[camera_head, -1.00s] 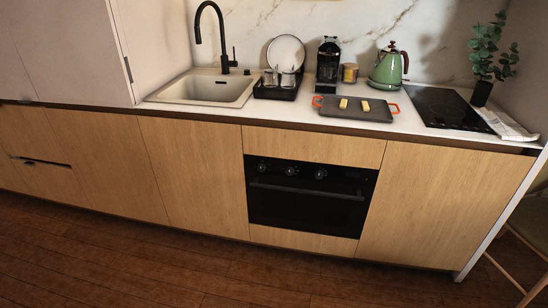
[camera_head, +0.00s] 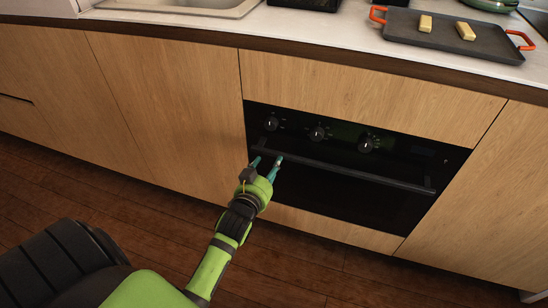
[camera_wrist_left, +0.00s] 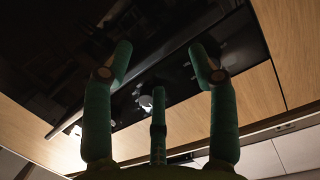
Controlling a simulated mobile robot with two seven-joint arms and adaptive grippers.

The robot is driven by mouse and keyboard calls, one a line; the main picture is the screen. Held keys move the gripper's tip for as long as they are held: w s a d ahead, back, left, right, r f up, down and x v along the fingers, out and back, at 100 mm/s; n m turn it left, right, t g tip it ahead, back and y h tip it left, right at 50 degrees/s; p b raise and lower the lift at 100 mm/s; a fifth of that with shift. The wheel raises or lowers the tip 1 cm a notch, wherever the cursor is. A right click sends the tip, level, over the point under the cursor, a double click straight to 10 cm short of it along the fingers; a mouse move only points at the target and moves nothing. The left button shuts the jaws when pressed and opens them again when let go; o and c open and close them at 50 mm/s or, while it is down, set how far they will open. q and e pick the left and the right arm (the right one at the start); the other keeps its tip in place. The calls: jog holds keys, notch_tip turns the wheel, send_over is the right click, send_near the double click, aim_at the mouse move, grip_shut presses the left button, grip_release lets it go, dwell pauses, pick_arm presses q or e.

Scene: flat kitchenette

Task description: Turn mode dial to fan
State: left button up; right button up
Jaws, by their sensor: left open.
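The black oven (camera_head: 400,200) is set in the wooden cabinet front. Its upper panel carries three round dials: a left dial (camera_head: 271,124), a middle dial (camera_head: 318,133) and a right dial (camera_head: 366,144). Their markings are too small to read, so I cannot tell which is the mode dial. My left gripper (camera_head: 267,161) is open and empty, in front of the oven's left side and below the left dial. In the left wrist view, its fingers (camera_wrist_left: 162,60) are spread, and a pale dial (camera_wrist_left: 146,102) shows between them, apart from them. My right gripper is out of view.
The oven's handle bar (camera_head: 350,172) runs across below the dials, near my left fingertips. Above, the counter holds a grey tray (camera_head: 400,32) with orange handles and two yellow blocks. The wooden floor in front is clear.

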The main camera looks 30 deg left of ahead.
pick_arm(q)
jog(key=t+y+b, duration=0.1)
jog(key=t+b, duration=0.1)
send_near(270, 126)
jog(key=w, duration=0.2)
jog(key=x, duration=0.3)
jog(key=b+x, duration=0.1)
jog(key=x, duration=0.2)
jog(key=shift+w+a+f, duration=0.1)
jog(key=shift+a, duration=0.15)
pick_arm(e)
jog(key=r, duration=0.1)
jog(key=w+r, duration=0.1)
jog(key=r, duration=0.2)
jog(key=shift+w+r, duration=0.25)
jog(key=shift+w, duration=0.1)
pick_arm(q)
jog(key=c, duration=1.2)
